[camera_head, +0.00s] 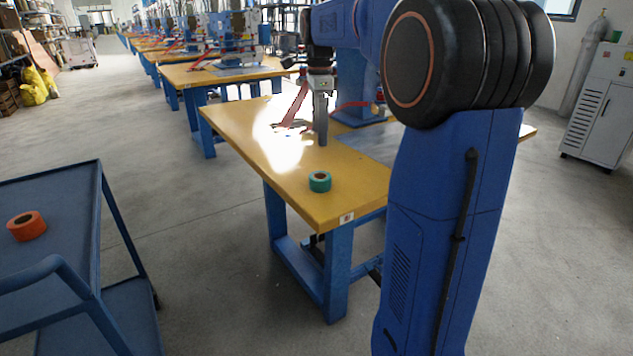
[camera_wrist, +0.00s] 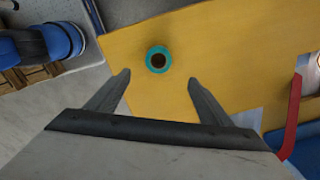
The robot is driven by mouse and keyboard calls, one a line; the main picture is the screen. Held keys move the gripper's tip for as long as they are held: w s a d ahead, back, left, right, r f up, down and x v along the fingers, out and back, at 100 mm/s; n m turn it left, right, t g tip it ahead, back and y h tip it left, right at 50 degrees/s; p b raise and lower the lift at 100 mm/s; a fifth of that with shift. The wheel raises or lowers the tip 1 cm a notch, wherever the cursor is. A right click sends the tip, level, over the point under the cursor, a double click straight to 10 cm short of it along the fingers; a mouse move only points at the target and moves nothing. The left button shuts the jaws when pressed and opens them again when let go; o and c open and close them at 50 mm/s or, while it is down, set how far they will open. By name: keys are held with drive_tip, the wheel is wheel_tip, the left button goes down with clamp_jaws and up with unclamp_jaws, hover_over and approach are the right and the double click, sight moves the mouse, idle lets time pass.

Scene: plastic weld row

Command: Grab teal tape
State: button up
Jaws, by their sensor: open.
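The teal tape (camera_head: 320,181) is a small roll lying flat on the yellow tabletop (camera_head: 253,143), near its front corner. In the wrist view the teal tape (camera_wrist: 158,59) shows from above, ahead of my fingertips and roughly centred between them. My gripper (camera_wrist: 159,80) is open and empty, its two fingers spread apart. In the head view my gripper (camera_head: 321,120) hangs over the table, farther back than the tape and apart from it. My arm hides part of the table's right side.
An orange tape roll (camera_head: 27,226) lies on a blue cart (camera_head: 70,184) at the left. A blue machine with red parts (camera_head: 362,95) stands on the table behind my gripper. The tabletop around the teal tape is clear. More yellow tables stand in a row behind.

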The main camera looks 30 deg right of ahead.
sight(320, 176)
drive_tip(key=f, duration=1.5)
drive_tip(key=shift+s+f, duration=0.15)
drive_tip(key=shift+s, duration=0.05)
drive_tip(key=c, duration=1.2)
